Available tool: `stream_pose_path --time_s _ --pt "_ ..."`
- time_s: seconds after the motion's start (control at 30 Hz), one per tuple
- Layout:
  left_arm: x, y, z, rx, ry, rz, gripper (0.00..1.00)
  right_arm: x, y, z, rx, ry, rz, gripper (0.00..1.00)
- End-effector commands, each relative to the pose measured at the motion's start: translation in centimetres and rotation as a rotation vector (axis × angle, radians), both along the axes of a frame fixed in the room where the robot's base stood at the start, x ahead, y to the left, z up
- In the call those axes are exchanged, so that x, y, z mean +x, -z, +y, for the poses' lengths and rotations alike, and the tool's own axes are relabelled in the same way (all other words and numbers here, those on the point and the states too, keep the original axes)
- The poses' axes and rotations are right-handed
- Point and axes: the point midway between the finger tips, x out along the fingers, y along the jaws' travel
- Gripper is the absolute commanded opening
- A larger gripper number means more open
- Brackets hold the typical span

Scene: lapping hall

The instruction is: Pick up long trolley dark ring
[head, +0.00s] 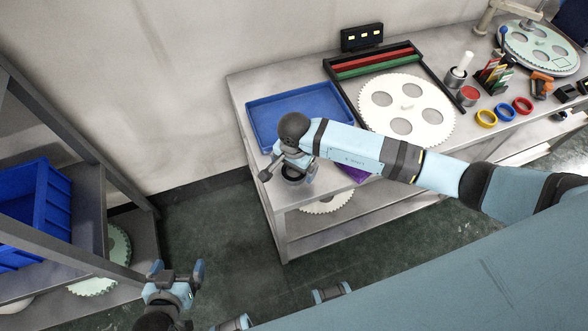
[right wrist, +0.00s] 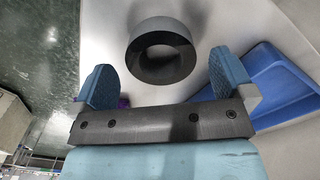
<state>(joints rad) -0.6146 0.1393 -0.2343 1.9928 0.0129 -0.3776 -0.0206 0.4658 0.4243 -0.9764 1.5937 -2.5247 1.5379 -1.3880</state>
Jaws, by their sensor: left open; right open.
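The dark ring (head: 292,180) stands on the grey top of the long trolley (head: 238,92), near its front left corner. My right gripper (head: 289,172) is open right over it and partly hides it in the head view. In the right wrist view the dark ring (right wrist: 160,27) shows whole, a thick ring lying flat, between the open fingers of the right gripper (right wrist: 163,68) and a little beyond their tips. I see no clear contact. My left gripper (head: 178,272) is open and empty, low at the left over the floor.
A blue tray (head: 262,128) lies behind the ring and also shows in the right wrist view (right wrist: 275,90). A purple item (head: 354,173) is partly under my right arm. A large white gear disc (head: 432,122) lies further right. A rack with a blue crate (head: 42,205) stands left.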

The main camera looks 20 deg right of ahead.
Motion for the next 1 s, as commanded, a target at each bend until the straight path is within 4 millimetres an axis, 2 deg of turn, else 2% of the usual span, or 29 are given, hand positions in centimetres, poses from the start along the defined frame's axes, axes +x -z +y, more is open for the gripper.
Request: stream_pose_path --time_s 0.13,0.4,0.63,0.7,1.0 --pt "0.0 -0.3 0.0 0.0 0.0 0.0 0.94 0.0 1.5 0.1 0.001 0.0 0.0 1.0" --pt "0.0 -0.3 0.0 0.0 0.0 0.0 0.94 0.1 1.8 0.1 0.001 -0.001 -0.002 1.0" --pt "0.0 -0.3 0.0 0.0 0.0 -0.001 0.94 0.1 1.8 0.0 0.001 -0.001 -0.002 0.47" --pt "0.0 -0.3 0.0 0.0 0.0 -0.001 0.94 0.1 1.8 0.1 0.001 -0.001 -0.002 0.41" --pt "0.0 -0.2 0.0 -0.001 0.001 -0.001 0.94 0.1 1.3 0.0 0.001 0.0 -0.003 0.41"
